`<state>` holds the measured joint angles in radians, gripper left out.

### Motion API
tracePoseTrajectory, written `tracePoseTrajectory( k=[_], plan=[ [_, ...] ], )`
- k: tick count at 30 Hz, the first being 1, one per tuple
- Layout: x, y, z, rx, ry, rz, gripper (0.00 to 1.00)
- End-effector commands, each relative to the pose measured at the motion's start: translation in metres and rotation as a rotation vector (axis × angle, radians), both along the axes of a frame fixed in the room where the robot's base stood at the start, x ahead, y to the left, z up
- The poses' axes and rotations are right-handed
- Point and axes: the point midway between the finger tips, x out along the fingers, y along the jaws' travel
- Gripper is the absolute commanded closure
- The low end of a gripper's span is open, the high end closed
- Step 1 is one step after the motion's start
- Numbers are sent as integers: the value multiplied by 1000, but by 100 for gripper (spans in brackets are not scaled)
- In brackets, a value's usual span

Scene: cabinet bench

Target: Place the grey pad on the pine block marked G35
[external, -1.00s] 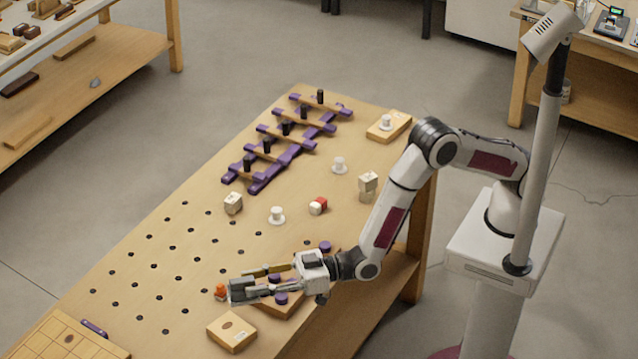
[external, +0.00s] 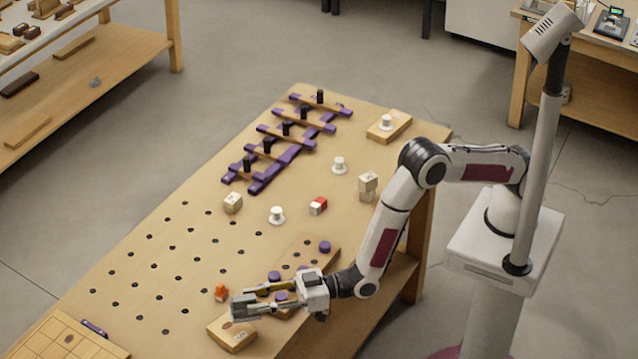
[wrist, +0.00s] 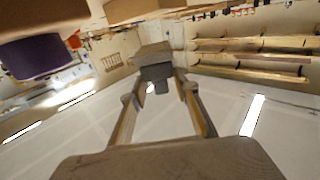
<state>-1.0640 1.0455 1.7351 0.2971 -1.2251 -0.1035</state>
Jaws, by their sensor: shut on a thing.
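My gripper (external: 246,305) is shut on the grey pad (external: 241,309), held at its fingertips. The pad is over the back part of the pine block (external: 230,340), at the table's near edge. I cannot tell whether the pad touches the block. The block carries a dark mark on top, partly hidden by the pad and too small to read. In the wrist view, my two fingers (wrist: 158,95) reach toward a grey piece (wrist: 155,62) at their tips.
A wooden board with purple knobs (external: 325,247) lies beside my gripper. A small orange piece (external: 221,292) stands just behind the pad. A gridded wooden tray (external: 60,345) is at the front left. Holes dot the open table middle. A purple rack (external: 285,155) stands further back.

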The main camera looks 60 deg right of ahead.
Motion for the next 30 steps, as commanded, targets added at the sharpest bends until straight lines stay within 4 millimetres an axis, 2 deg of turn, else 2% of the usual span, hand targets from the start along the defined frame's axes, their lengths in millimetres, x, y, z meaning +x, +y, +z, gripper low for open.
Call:
tracePoseTrajectory(
  k=[5, 18, 30],
  plan=[
    [0, 0, -2, 0, 0, 0, 92],
    [0, 0, -36, 0, 0, 0, 92],
    [0, 0, -38, 0, 0, 0, 92]
  ],
)
